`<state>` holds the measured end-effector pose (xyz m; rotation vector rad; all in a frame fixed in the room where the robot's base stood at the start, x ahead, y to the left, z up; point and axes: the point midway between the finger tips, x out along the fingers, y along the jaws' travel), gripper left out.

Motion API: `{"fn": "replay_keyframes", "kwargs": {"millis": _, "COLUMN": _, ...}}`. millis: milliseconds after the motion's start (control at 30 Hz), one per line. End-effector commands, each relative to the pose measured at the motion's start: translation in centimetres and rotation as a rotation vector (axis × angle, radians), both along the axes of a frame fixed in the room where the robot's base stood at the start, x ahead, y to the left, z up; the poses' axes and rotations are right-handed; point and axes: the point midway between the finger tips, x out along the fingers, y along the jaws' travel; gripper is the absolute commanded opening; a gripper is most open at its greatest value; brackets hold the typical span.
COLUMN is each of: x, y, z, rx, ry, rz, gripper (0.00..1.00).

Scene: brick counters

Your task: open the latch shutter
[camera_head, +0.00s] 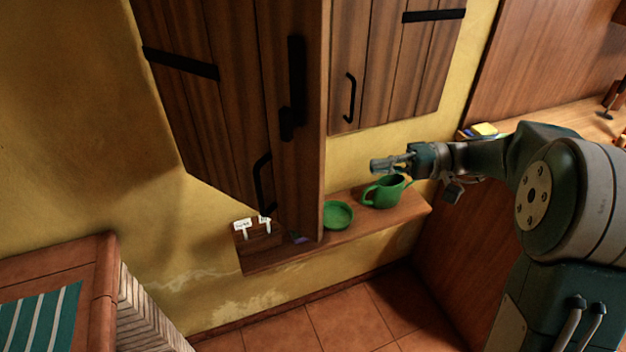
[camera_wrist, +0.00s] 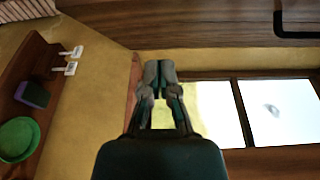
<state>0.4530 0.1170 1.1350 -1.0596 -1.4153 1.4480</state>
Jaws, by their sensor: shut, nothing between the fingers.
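The wooden shutter has two plank leaves on the yellow wall. In the head view the left leaf (camera_head: 225,100) stands swung out from the wall, with a black latch bar (camera_head: 296,75) and a black handle (camera_head: 263,182). The right leaf (camera_head: 390,60) lies near the wall, with its own black handle (camera_head: 350,97). My gripper (camera_head: 378,165) is shut and empty, below the right leaf and apart from both handles. In the wrist view my shut fingers (camera_wrist: 160,72) are in front of a bright window (camera_wrist: 210,112); a plank leaf (camera_wrist: 200,22) with a black handle (camera_wrist: 279,24) shows above.
A wooden shelf (camera_head: 350,235) below the shutter holds a green bowl (camera_head: 338,215), a green pitcher (camera_head: 384,191) close beneath my gripper, and small white tags (camera_head: 243,226). A brick counter (camera_head: 107,265) stands at lower left. A wooden panel (camera_head: 465,235) stands at right.

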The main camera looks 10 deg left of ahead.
Motion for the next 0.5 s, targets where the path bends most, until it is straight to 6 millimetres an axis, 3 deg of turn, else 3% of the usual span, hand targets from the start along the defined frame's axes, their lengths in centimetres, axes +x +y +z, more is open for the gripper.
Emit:
{"fn": "replay_keyframes", "kwargs": {"millis": 167, "x": 0.1, "y": 0.7, "z": 0.1, "rx": 0.026, "ry": -0.005, "rz": 0.000, "gripper": 0.00}}
{"fn": "replay_keyframes", "kwargs": {"millis": 500, "x": -1.8, "y": 6.4, "z": 0.0, "rx": 0.022, "ry": -0.003, "rz": 0.002, "gripper": 0.00}}
